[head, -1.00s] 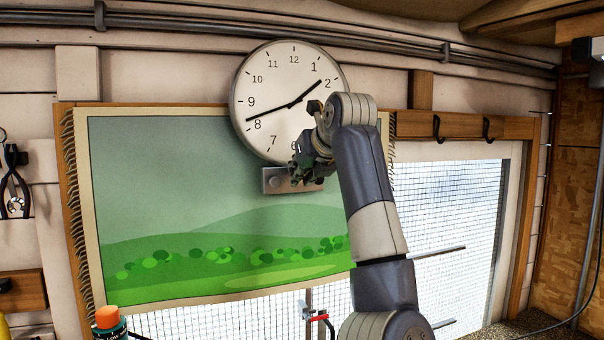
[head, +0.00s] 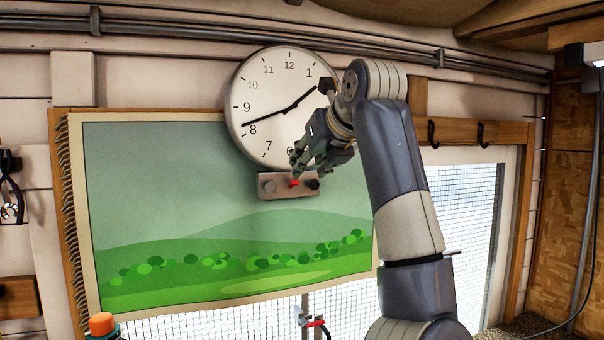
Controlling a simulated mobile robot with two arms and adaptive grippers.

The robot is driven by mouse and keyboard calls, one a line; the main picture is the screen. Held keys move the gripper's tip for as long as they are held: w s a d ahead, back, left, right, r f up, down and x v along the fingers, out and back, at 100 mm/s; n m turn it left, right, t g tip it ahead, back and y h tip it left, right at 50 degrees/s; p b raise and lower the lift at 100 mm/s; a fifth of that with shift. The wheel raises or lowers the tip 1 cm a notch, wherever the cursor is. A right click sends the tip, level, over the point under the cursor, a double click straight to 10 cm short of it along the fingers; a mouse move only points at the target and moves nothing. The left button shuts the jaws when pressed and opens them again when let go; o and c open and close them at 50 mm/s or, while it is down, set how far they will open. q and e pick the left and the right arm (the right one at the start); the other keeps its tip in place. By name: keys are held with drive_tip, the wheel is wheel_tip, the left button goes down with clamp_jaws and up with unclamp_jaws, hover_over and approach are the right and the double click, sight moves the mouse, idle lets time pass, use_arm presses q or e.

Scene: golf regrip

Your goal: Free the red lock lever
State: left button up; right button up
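A red-handled lever (head: 317,323) sits low in the middle, by a metal upright at the mesh window; the picture's bottom edge is close below it. A small metal control box (head: 281,188) under the clock has a grey knob, a red part (head: 294,183) and a dark knob. My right gripper is out of view.
A landscape wall hanging (head: 190,220) covers much of the window's upper left. A round wall clock (head: 262,105) is behind my gripper. Black hooks (head: 483,132) are on the wooden rail at right. An orange-capped bottle (head: 102,325) stands at bottom left.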

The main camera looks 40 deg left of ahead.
use_arm(q)
drive_tip(key=v, duration=0.3)
drive_tip(key=shift+s+d+r, duration=0.15)
drive_tip(key=shift+d+r, duration=0.05)
drive_tip(key=shift+d, duration=0.05)
drive_tip(key=shift+f, duration=0.1)
idle(0.4)
